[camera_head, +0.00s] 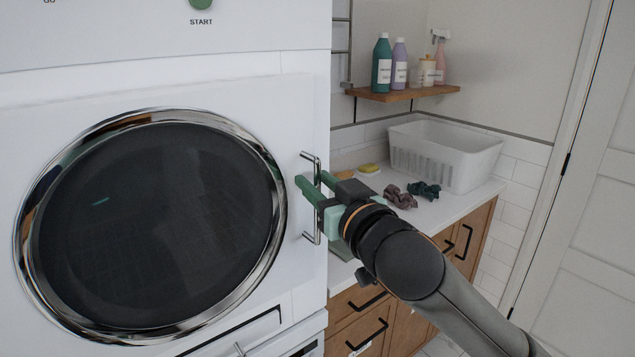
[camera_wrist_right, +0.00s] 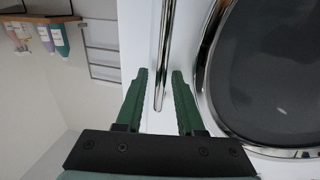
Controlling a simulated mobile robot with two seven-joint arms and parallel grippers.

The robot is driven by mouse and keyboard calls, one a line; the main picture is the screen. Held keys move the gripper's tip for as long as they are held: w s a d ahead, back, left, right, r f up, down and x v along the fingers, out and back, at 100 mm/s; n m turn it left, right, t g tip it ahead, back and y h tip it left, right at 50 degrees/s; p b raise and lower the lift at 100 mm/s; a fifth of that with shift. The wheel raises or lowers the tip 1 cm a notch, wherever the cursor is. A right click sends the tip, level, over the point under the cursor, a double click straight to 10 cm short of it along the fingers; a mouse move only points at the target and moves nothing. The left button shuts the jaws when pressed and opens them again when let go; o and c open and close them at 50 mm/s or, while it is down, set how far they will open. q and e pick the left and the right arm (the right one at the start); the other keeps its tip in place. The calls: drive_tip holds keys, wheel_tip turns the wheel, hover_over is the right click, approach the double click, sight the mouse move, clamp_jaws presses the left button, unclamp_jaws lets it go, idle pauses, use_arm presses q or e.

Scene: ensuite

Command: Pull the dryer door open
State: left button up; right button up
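The dryer door (camera_head: 294,110) is a white panel with a round dark window (camera_head: 150,220) in a chrome ring, and it looks closed. Its chrome bar handle (camera_head: 317,230) stands upright at the door's right edge. The handle also shows in the right wrist view (camera_wrist_right: 165,40). My right gripper (camera_head: 314,181) is at the handle, with its green fingers apart, one on each side of the bar. In the right wrist view the open fingers (camera_wrist_right: 160,75) straddle the bar, with gaps visible on both sides. My left gripper is not in view.
Right of the dryer is a counter (camera_head: 440,208) with wooden drawers, a white basket (camera_head: 440,160) and crumpled cloths (camera_head: 400,196). A wooden shelf (camera_head: 405,93) above holds bottles. A white panelled door (camera_head: 590,220) stands at far right.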

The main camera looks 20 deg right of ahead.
clamp_jaws()
idle(1.2)
